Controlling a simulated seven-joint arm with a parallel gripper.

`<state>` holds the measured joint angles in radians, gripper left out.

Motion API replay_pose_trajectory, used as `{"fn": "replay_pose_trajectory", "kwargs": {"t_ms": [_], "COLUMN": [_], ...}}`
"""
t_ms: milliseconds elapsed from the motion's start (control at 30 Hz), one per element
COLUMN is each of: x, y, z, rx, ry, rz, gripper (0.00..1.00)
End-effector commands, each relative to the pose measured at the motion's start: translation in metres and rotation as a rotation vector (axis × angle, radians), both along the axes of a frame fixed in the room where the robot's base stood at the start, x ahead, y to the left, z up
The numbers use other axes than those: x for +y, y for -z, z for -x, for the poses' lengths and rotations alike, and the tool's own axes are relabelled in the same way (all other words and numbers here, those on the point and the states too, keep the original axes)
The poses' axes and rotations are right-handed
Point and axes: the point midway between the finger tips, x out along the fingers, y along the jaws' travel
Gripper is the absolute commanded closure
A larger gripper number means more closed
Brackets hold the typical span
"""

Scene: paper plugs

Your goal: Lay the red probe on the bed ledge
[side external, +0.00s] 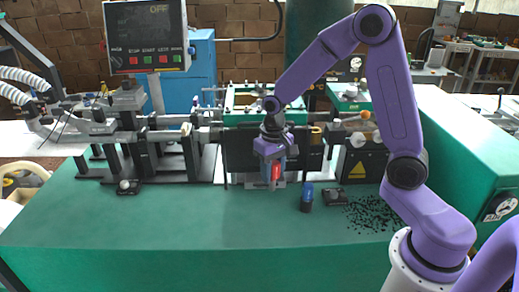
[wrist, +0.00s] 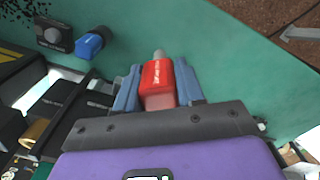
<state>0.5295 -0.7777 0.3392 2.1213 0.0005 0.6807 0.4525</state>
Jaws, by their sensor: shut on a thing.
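The red probe (side external: 275,176) is held between the fingers of my gripper (side external: 274,182), in front of the machine and above the green bed. In the wrist view the red probe (wrist: 158,84) sits between the two blue fingers of my gripper (wrist: 157,86), with its grey tip pointing away from the palm. The gripper is shut on it. The bed ledge is the green surface (side external: 150,225) along the front of the machine; it also shows in the wrist view (wrist: 225,50). I cannot tell the exact gap between the probe and the bed.
A blue-and-black probe (side external: 307,197) stands on the bed right of my gripper; it also shows in the wrist view (wrist: 90,44). A dark block (side external: 335,197) and black pellets (side external: 372,213) lie further right. A small knobbed block (side external: 126,186) sits left. The front bed is clear.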

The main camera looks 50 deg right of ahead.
Motion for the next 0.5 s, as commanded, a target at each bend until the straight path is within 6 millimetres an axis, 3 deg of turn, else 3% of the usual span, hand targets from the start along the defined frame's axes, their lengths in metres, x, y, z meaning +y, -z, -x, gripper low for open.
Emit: {"fn": "replay_pose_trajectory", "kwargs": {"t_ms": [300, 500], "x": [-0.010, -0.011], "y": [0.027, 0.048], "z": [0.041, 0.073], "rx": [0.003, 0.084], "ry": [-0.211, -0.066], "rz": [0.000, -0.012], "gripper": [1.00, 1.00]}}
